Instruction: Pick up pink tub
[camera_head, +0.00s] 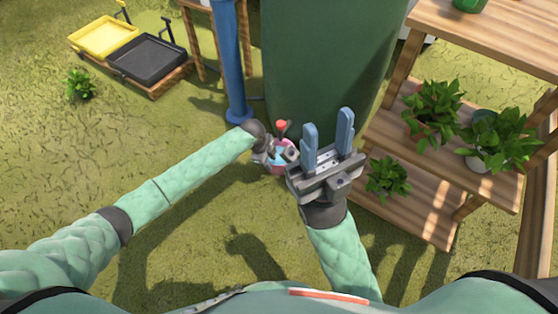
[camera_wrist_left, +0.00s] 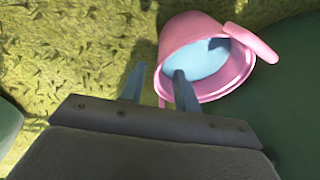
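The pink tub (camera_wrist_left: 181,40) has a pale blue inside and a pink flap or handle piece at its rim. It fills the upper middle of the left wrist view, its mouth facing the camera. In the head view the tub (camera_head: 281,170) is mostly hidden by my left gripper (camera_head: 283,153). In the left wrist view one finger of this gripper (camera_wrist_left: 158,82) reaches into the tub's mouth, and the other is outside its near wall. The fingers are apart, with the wall between them. My right gripper (camera_head: 328,132) is open and empty, fingers pointing up the picture.
A large green barrel (camera_head: 325,60) stands right behind the tub, with a red knob (camera_head: 281,125) in front. A blue pipe (camera_head: 230,60) is to its left. Wooden shelves (camera_head: 425,190) with potted plants stand at the right. Yellow (camera_head: 103,36) and black trays (camera_head: 147,60) are far left. Grass at left is mostly clear.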

